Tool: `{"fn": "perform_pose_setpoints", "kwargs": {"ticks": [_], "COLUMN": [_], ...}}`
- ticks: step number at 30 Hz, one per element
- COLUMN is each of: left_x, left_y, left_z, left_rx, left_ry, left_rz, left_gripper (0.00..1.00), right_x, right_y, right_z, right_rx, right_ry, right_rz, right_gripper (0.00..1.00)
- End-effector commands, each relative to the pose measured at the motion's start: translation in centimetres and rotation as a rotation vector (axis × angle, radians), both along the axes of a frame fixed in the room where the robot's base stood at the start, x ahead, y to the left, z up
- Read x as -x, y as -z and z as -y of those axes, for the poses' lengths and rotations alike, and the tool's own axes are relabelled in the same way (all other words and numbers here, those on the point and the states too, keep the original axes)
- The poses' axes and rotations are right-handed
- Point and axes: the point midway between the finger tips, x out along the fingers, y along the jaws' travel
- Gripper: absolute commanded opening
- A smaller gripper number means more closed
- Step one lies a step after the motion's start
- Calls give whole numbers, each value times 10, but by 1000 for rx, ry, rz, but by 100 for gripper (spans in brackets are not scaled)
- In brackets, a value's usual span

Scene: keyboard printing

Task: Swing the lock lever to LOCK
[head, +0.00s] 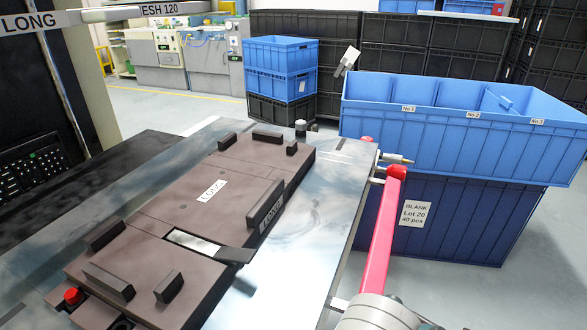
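A long pink-red lever (378,240) with a red ball knob (397,172) runs along the right side of the metal table (290,270). Its knob end points away from me, toward the blue crates. A pale grey round part (372,312) sits at the near end of the lever; I cannot tell whether it is the lever's hub or part of my arm. A white label (212,191) lies on the brown fixture (150,215); its word is too small to read surely. I see no LOCK mark clearly.
A blue divided crate (450,135) stands on a dark blue one (460,225) just right of the lever. A small metal fitting (395,158) juts from the table edge by the knob. A red button (72,296) is at lower left. Open floor lies beyond the table.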

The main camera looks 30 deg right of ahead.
Motion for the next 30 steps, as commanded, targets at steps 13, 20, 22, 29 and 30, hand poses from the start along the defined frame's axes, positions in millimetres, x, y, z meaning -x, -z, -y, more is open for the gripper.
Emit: {"fn": "perform_pose_setpoints", "kwargs": {"ticks": [13,20,22,29,30], "left_x": [0,0,0,0,0], "left_y": [0,0,0,0,0], "left_z": [1,1,1,-1,-1], "left_rx": [6,4,2,-4,-5], "left_ry": [-3,-2,-2,3,3], "left_rz": [1,0,1,1,1], "left_gripper": [76,76,76,76,76], "right_x": [0,0,0,0,0], "right_y": [0,0,0,0,0], "right_z": [0,0,0,0,0], "right_rx": [0,0,0,0,0], "right_ry": [0,0,0,0,0], "right_rz": [0,0,0,0,0], "right_gripper": [0,0,0,0,0]}}
